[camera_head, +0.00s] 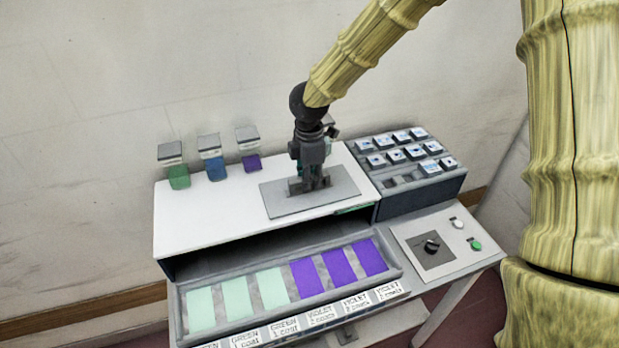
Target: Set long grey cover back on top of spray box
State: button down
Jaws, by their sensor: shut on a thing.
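The long grey cover (283,203) is a flat, light grey plate over the right part of the white top of a wide box (205,215), which I take to be the spray box. I cannot tell whether the plate rests on the top or hangs just above it. My gripper (310,182) points down at the middle of the plate and is shut on its handle, which the fingers mostly hide. The box front is open and dark. Any opening in the top under the plate is hidden.
A tray (178,315) of pale green and violet panels juts out in front, with labels along its edge. A dark grey rack (455,186) of small blocks stands right. A knob panel (460,255) lies before it. Green, blue (212,168) and violet containers stand behind, near the wall.

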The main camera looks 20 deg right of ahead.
jog(key=shift+f, duration=0.25)
dwell(0.4)
jog(key=c, duration=1.3)
grip_release()
notch_tip(320, 180, up, 12)
